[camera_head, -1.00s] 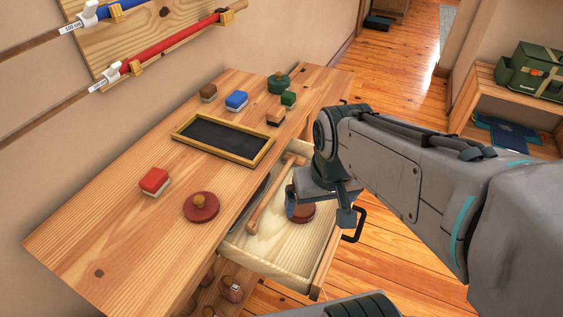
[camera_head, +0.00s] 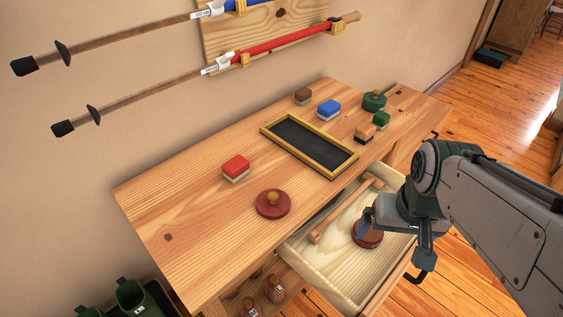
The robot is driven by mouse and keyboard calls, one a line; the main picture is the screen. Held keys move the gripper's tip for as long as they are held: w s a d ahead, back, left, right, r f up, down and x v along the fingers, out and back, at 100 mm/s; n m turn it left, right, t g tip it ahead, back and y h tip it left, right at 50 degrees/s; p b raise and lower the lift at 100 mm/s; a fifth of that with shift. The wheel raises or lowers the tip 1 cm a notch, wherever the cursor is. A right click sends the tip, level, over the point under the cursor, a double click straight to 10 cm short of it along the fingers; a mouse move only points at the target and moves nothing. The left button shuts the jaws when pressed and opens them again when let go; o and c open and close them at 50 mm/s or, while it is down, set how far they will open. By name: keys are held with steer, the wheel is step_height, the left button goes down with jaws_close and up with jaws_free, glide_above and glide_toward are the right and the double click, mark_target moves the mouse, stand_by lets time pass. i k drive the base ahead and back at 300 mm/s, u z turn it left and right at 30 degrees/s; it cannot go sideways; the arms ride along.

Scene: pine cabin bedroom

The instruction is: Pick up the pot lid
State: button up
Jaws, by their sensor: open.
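A dark red pot lid (camera_head: 272,204) with a yellowish wooden knob lies on the desk near its front edge. A green lid-like piece with a knob (camera_head: 374,100) sits at the far end of the desk. A reddish-brown round thing (camera_head: 369,239) lies in the open drawer, its top partly hidden by my gripper. My gripper (camera_head: 368,222) is open and points down, over or around this round thing. I cannot tell whether the fingers touch it. The lid on the desk is to the left of my gripper.
The open drawer (camera_head: 345,275) also holds a wooden stick (camera_head: 340,212). A black tray with a yellow frame (camera_head: 308,146), a red block (camera_head: 236,167) and blue (camera_head: 328,109), green and brown blocks stand on the desk. The desk's left part is clear.

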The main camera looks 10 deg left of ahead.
mark_target(271, 203)
steer(key=k, duration=0.5)
steer(key=u, duration=3.75)
steer(key=k, duration=1.2)
steer(key=z, duration=1.9)
steer(key=i, duration=0.5)
steer(key=z, duration=0.05)
